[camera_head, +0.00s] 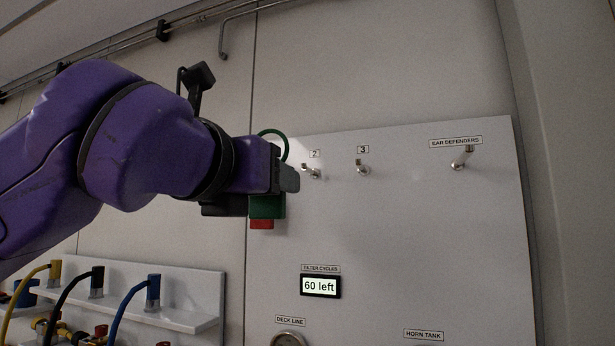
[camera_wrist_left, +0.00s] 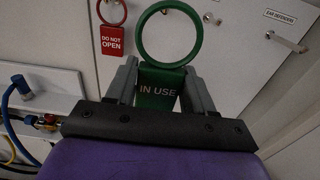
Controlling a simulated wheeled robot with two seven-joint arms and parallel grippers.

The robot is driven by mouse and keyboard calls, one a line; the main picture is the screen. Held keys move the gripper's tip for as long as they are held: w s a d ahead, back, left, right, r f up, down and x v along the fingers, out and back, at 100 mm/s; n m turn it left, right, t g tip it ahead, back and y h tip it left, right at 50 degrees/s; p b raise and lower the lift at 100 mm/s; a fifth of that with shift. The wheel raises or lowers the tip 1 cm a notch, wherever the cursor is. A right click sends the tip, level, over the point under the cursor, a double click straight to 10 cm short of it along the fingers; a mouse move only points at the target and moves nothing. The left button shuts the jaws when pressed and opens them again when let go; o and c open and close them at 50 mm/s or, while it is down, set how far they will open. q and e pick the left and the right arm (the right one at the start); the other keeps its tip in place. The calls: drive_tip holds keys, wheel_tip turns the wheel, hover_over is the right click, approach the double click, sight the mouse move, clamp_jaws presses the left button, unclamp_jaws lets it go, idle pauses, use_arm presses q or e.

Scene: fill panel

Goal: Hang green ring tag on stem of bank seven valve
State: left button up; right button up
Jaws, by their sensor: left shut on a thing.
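The green ring tag (camera_head: 267,207) is held by my left gripper (camera_head: 284,180) in front of the white panel. In the left wrist view the tag (camera_wrist_left: 157,99) reads "IN USE", and its ring stands up beyond the fingertips. My left gripper (camera_wrist_left: 160,84) is shut on the tag's flat body, one finger on each side. No valve marked as bank seven can be made out. Valves with coloured handles (camera_wrist_left: 47,122) show at the lower left, partly cut off. My right gripper is not in view.
A red "DO NOT OPEN" tag (camera_wrist_left: 111,40) hangs beside the green one; its lower edge (camera_head: 261,225) shows in the head view. Pegs 2 (camera_head: 312,172) and 3 (camera_head: 363,168) are bare. A white shelf (camera_head: 190,318) with coloured hoses is at lower left.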

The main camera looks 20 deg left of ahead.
use_arm(q)
drive_tip(key=p, duration=0.6)
approach(315, 204)
drive_tip(key=w, duration=0.2)
drive_tip(key=w+r, duration=0.1)
drive_tip(key=w, duration=0.1)
drive_tip(key=w+r, duration=0.1)
drive_tip(key=shift+w, duration=0.4)
drive_tip(key=shift+w+d+f+p, duration=0.15)
drive_tip(key=shift+w+f+p, duration=0.35)
drive_tip(key=shift+f, duration=0.3)
drive_tip(key=shift+s+f, duration=0.1)
drive_tip(key=shift+s, duration=0.05)
drive_tip(key=shift+f+b, duration=0.15)
drive_tip(key=shift+b, duration=0.25)
drive_tip(key=o, duration=1)
